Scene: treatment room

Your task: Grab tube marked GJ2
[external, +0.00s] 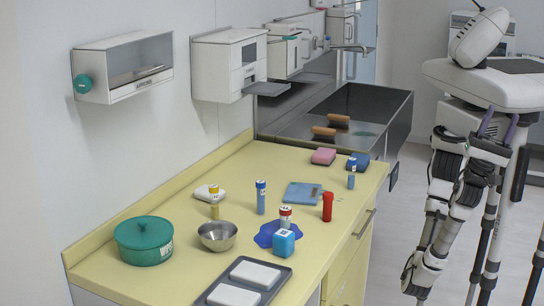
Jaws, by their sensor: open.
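Several small upright tubes stand on the yellow counter (180,291), and their markings are too small to read, so I cannot tell which is GJ2. One tube has a yellow cap (214,201). A blue tube with a blue cap (261,197) stands near the middle. A tube with a red and white top (285,217) stands behind a light blue cube, its lower part hidden. A red tube (327,207) stands nearer the counter's front edge. A small blue tube (351,174) stands farther back. I cannot make out my gripper in this view.
A green lidded pot (144,240), a metal bowl (218,236), a blue cube (284,242) and a dark tray (276,286) crowd the counter's near half. A blue flat item (302,194) lies behind. A sink (372,108) is at the far end. Open floor lies right of the counter.

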